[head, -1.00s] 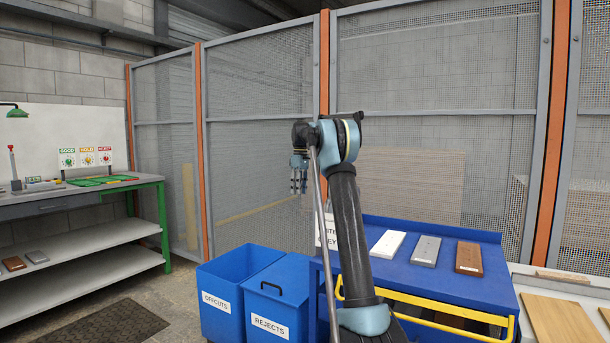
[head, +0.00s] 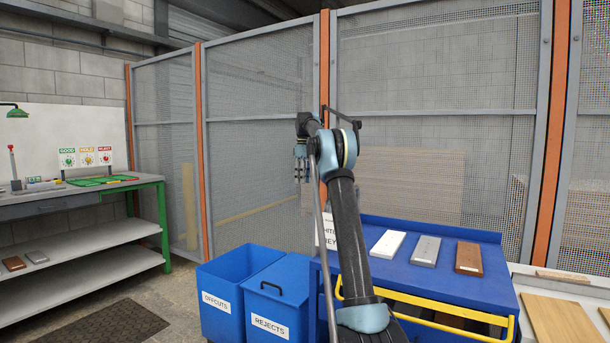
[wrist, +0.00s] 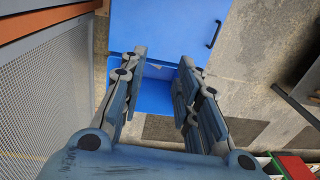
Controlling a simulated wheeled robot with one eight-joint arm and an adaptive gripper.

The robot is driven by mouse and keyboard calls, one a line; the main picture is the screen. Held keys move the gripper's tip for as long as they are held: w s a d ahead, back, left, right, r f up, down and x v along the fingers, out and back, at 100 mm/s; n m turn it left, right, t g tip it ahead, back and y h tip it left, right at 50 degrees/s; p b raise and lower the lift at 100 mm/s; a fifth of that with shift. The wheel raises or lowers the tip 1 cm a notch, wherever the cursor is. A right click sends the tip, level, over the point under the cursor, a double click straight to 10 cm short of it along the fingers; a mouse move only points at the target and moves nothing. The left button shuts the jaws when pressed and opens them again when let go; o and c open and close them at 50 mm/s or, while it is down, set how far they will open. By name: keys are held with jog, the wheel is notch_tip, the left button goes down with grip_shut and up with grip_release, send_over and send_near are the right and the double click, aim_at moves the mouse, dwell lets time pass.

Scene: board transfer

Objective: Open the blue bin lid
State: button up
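The blue REJECTS bin (head: 270,320) stands on the floor with its flat blue lid (head: 280,279) down and a black bar handle (head: 264,287) on it. In the wrist view the lid (wrist: 165,25) is at the top, with its handle (wrist: 214,34) near the right corner. My gripper (head: 302,176) hangs fingers down in the air, well above the bins. In the wrist view its two fingers (wrist: 163,62) are spread apart with nothing between them. They hide part of the blue surfaces below.
The open-topped blue OFFCUTS bin (head: 222,311) stands close to the left of the REJECTS bin. A blue cart (head: 375,238) carrying several boards stands to the right. A mesh fence (head: 258,130) runs behind.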

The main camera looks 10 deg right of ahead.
jog(key=r, duration=0.1)
jog(key=w+d+r, duration=0.1)
jog(key=w+r, duration=0.1)
jog(key=shift+d, duration=0.25)
jog(key=shift+s, duration=0.1)
dwell(0.5)
